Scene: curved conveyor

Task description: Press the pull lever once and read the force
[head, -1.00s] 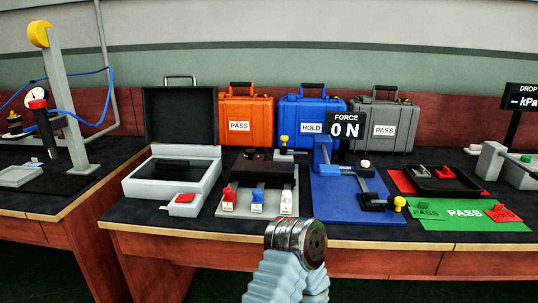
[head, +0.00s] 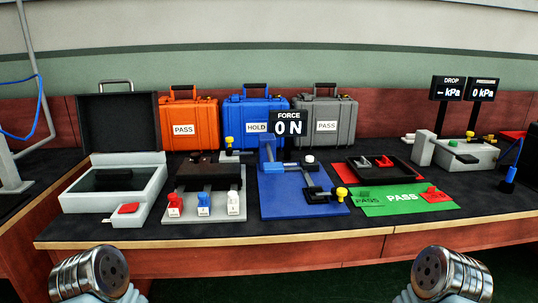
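The blue force rig (head: 292,205) stands on the bench just right of the middle, with a blue upright at its back. The force display (head: 289,124) above it reads 0 N. A black lever-like arm with a yellow knob (head: 341,193) sits at the rig's front right, and a white knob (head: 309,159) stands behind it. I cannot tell which part is the pull lever. Metal round parts of my two arms show at the bottom left and bottom right, well in front of the bench and apart from the rig. No gripper fingers show.
Left of the rig are a grey plate (head: 216,215) with red, blue and white switches and an open case (head: 152,190). Right are a black tray (head: 398,181), a green PASS mat (head: 385,208) and a grey pressure device (head: 470,153). Orange, blue and grey cases stand behind.

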